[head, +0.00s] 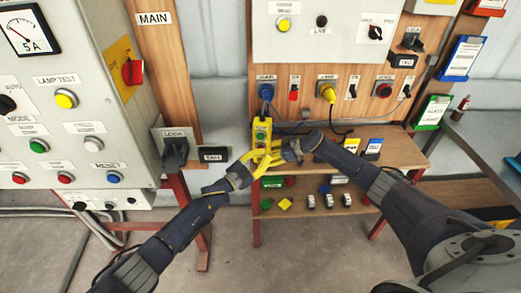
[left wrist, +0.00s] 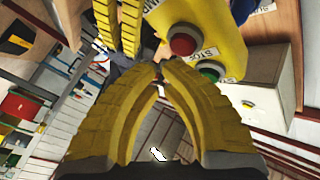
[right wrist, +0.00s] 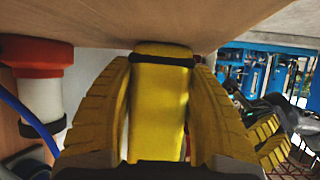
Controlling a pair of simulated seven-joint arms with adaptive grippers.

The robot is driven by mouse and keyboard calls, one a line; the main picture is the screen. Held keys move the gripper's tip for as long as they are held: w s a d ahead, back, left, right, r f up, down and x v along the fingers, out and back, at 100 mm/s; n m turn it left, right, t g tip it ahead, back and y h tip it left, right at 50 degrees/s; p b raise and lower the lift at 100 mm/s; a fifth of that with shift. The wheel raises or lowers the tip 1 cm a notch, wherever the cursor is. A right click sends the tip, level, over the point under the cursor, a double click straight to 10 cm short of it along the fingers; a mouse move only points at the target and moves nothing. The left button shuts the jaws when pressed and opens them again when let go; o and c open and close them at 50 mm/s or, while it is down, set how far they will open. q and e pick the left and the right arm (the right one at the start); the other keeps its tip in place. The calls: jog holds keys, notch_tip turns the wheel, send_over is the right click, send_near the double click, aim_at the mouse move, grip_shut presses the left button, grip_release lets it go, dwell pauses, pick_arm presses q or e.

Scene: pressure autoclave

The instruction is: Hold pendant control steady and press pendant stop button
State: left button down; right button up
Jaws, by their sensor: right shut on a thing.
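The yellow pendant control (head: 262,130) hangs in front of the wooden panel in the head view. My right gripper (head: 270,157) is shut on its lower part; the right wrist view shows the yellow pendant body (right wrist: 160,105) between the two fingers. In the left wrist view the pendant face (left wrist: 222,35) carries a red stop button (left wrist: 183,40) beside the STOP label and a green button (left wrist: 210,70). My left gripper (left wrist: 160,68) has its fingertips nearly together and empty, just below the red button. I cannot tell whether they touch it.
A blue plug (head: 266,91) and a yellow plug (head: 327,92) sit on the panel above. A wooden shelf bench (head: 405,153) holds small boxes and blocks below right. The grey MAIN cabinet (head: 75,130) stands left. Open floor lies in front.

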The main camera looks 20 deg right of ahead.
pick_arm(q)
jog(key=shift+w+d, duration=0.5)
jog(key=shift+w, duration=0.35)
dwell(1.5)
jog(key=shift+s+a, duration=0.1)
jog(key=shift+s, duration=0.05)
jog(key=shift+s+a, duration=0.35)
jog(key=shift+s, duration=0.35)
jog(key=shift+s+a, duration=0.45)
jog(key=shift+s, duration=0.25)
jog(key=shift+s+a, duration=0.45)
jog(key=shift+s, duration=0.3)
jog(key=shift+s+a, duration=0.45)
jog(key=shift+s, duration=0.25)
pick_arm(e)
jog(key=o, duration=0.9)
